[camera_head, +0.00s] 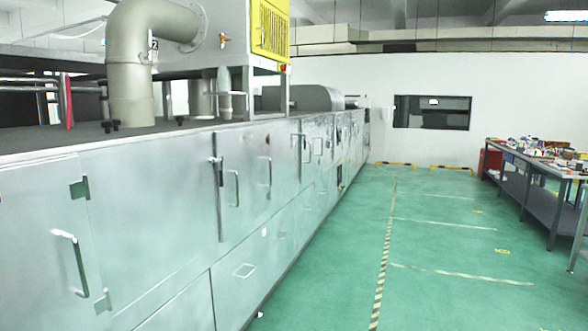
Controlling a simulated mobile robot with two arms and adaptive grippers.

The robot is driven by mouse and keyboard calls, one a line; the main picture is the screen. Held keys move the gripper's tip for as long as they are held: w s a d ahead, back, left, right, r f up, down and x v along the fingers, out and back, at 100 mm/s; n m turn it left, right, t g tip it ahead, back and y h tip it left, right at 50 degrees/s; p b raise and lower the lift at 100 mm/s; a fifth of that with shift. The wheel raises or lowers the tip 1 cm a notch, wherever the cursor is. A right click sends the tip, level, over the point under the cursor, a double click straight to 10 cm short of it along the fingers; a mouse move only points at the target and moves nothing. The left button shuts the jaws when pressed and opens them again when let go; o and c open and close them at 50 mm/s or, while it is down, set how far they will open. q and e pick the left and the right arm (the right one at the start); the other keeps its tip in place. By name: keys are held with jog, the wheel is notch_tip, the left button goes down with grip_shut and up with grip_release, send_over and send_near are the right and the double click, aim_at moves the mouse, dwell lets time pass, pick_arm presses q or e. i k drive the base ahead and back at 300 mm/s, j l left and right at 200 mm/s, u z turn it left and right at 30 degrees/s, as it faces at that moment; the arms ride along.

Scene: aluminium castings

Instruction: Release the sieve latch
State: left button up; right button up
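A long row of silver metal cabinets (160,215) runs from the near left away to the back wall. Its panels carry several handles and small latch fittings. A pale curved handle (75,262) is on the nearest door at the left, with a small grey latch plate (79,189) above and another plate (102,301) below it. A dark upright latch bar (219,185) and a handle (234,188) sit further along. I cannot tell which fitting is the sieve latch. Neither of my grippers is in view.
A green floor (430,260) with striped tape lines lies open to the right of the cabinets. A workbench (535,165) with clutter stands at the far right. Beige pipework (130,70) and a yellow panel (270,30) rise above the cabinets.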

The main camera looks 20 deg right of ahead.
aim_at(219, 159)
jog(key=z, duration=0.35)
jog(key=i+l+u, duration=0.2)
jog(key=i+l, duration=2.5)
